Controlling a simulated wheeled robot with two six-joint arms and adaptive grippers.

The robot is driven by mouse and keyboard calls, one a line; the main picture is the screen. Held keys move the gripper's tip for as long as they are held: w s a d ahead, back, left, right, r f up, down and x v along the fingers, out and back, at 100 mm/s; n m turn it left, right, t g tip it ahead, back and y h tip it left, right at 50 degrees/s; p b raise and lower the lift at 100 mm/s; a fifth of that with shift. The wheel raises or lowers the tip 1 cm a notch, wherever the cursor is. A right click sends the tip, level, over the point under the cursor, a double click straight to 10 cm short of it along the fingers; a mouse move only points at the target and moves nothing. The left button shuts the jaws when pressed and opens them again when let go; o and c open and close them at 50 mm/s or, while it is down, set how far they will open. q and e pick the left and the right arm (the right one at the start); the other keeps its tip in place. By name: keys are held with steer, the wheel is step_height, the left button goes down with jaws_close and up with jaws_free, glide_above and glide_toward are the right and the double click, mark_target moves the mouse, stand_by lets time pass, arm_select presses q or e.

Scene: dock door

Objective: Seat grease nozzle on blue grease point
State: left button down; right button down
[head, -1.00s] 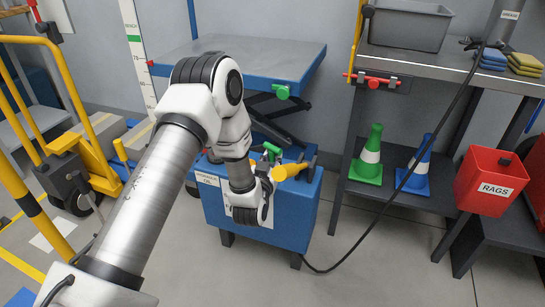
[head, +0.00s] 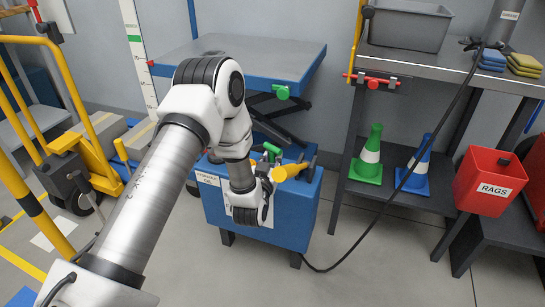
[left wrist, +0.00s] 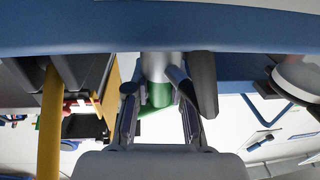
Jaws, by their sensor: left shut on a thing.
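My left gripper (left wrist: 158,112) is at the top of the blue hydraulic oil tank (head: 290,215). In the left wrist view its fingers stand on both sides of a pale cylinder with a green end (left wrist: 158,66), and it is shut on it. A green part also shows at the tank top in the head view (head: 271,149). I cannot tell whether this is the grease nozzle. A yellow cylindrical part (head: 286,172) is beside the gripper. My right gripper is not in view.
A blue lift table (head: 250,60) with a green knob (head: 282,92) stands behind the tank. A black hose (head: 435,155) runs from the grease cylinder (head: 503,20) down to the floor near the tank. Green and blue cones (head: 367,158) stand under the right bench. A yellow truck (head: 95,165) is left.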

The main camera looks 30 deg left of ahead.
mark_target(272, 162)
arm_select(q)
steer(key=shift+f+b, duration=0.4)
steer(key=shift+f, duration=0.2)
steer(key=c, duration=1.3)
jaws_free()
steer(key=shift+p+v, duration=0.55)
steer(key=shift+v, duration=2)
steer(key=v, duration=0.6)
